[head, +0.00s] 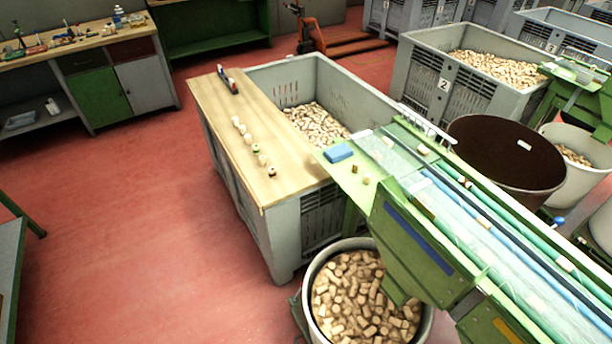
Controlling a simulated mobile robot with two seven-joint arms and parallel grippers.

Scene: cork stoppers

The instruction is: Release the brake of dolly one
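Neither of my grippers is in view. A round grey tub (312,285) full of corks stands on the floor at the bottom middle, below the green sorting machine. A small dark green part (298,312) shows low at its left side, perhaps the edge of a dolly; the tub hides the rest. No brake lever or dolly number can be made out there. At the right, a small blue knob (559,221) shows near the floor between a large brown-topped drum (500,150) and pale tubs; I cannot tell what it belongs to.
The green sorting machine (415,235) reaches over the tub from the right. A grey crate (290,245) with a wooden board (225,125) and corks stands behind it. A workbench (125,85) is at the upper left. The red floor (140,230) at the left is clear.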

